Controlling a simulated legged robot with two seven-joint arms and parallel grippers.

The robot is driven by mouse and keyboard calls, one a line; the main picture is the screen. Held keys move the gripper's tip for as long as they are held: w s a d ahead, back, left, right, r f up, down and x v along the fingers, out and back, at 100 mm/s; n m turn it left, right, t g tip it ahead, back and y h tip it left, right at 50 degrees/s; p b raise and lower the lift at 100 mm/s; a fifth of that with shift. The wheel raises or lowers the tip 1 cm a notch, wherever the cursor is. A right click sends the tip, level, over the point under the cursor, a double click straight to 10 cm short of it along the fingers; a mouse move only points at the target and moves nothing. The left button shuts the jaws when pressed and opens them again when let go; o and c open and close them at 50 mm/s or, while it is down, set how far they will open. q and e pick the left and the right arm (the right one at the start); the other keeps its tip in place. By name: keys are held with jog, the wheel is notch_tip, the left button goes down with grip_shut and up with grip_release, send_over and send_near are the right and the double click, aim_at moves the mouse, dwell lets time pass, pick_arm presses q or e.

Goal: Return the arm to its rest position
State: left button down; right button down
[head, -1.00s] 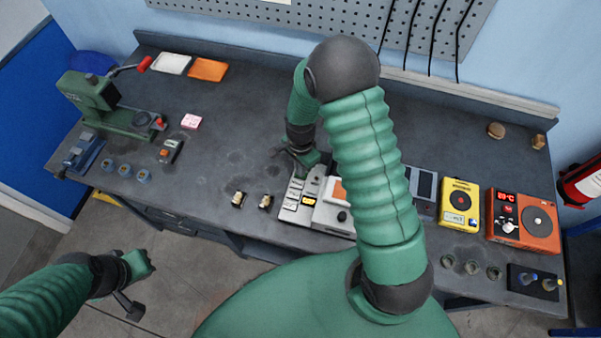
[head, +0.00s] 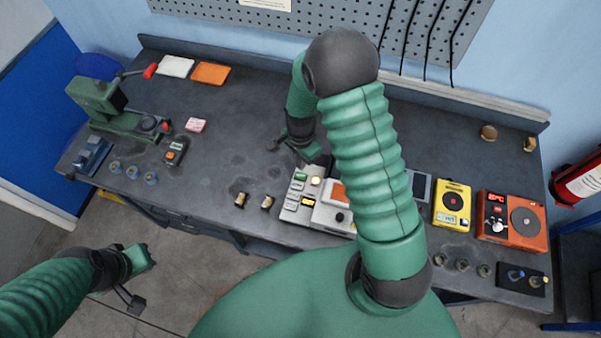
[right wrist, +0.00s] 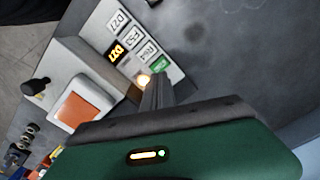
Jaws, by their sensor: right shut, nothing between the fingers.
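My right gripper (head: 308,152) is above the bench just behind the grey console (head: 331,217). In the right wrist view its fingers (right wrist: 155,92) are shut and empty, pointing toward the console's button panel and looking close to its round lit button (right wrist: 143,80). Whether they touch it I cannot tell. The panel has a green lit tile (right wrist: 158,65) and an amber lit tile (right wrist: 117,53) among white labelled tiles. My right arm hides part of the console and bench. My left gripper (head: 138,258) hangs in front of the bench at lower left, clear of it; its fingers are too small to judge.
Two small brass parts (head: 241,199) lie left of the console. A yellow device (head: 452,206) and an orange device (head: 511,220) stand to the right. A green press (head: 115,115) is at the left. The bench's back middle is mostly clear.

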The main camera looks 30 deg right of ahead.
dwell(0.4)
jog(key=shift+a+b, duration=0.1)
jog(key=shift+b, duration=0.2)
jog(key=s+a+r+n+t+b, duration=0.2)
jog(key=s+a+n+b, duration=0.5)
jog(key=n, duration=0.8)
jog(key=s+r+b, duration=0.1)
jog(key=s+b, duration=0.1)
jog(key=b, duration=0.1)
jog(key=shift+n+t, duration=0.3)
jog(key=shift+n, duration=0.1)
jog(key=shift+s+a+r, duration=0.15)
jog(key=shift+s, duration=0.05)
jog(key=shift+a, duration=0.1)
dwell(1.8)
